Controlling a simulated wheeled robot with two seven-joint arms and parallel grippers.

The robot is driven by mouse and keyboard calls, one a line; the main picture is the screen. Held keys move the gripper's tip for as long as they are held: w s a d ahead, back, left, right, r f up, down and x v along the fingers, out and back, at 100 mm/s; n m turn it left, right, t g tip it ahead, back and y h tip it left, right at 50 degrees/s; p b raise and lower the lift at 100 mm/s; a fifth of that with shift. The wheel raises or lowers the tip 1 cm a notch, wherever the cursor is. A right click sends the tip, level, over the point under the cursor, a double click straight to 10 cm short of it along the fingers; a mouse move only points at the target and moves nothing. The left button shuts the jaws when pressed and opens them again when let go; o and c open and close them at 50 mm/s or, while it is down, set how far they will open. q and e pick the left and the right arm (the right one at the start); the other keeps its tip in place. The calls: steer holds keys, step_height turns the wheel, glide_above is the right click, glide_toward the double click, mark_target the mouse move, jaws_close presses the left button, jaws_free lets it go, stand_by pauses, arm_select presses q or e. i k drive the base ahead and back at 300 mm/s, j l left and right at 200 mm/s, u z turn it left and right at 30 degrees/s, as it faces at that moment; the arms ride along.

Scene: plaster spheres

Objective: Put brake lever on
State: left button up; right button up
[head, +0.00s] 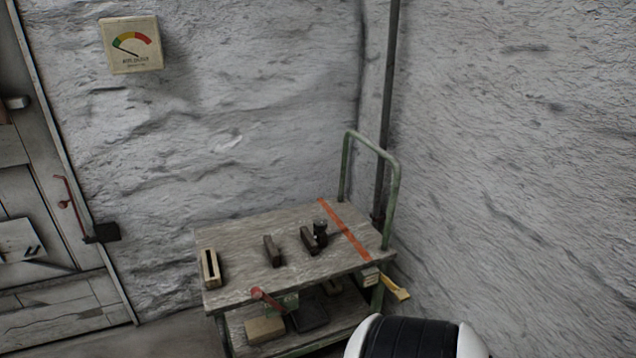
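A cart (232,237) with a worn grey top and a green frame stands against the wall. A red-handled lever (265,298) sticks out at its front edge, tilted up to the left, above a green part. A yellow lever (396,289) juts out at the cart's right front corner, sloping down to the right. A red lever (68,203) also shows on the door side at the left. I cannot tell from its look which is the brake lever. Neither of my grippers is in view; only a black and white part of my own body shows at the bottom.
On the cart top are two dark blocks (272,251), a black round piece (320,232) and a slotted wooden block (209,268). An orange stripe (345,231) crosses it. A green handle (394,187) rises at the right. A gauge (131,44) hangs on the wall.

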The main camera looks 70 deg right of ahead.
mark_target(256, 292)
steer(key=z, duration=1.7)
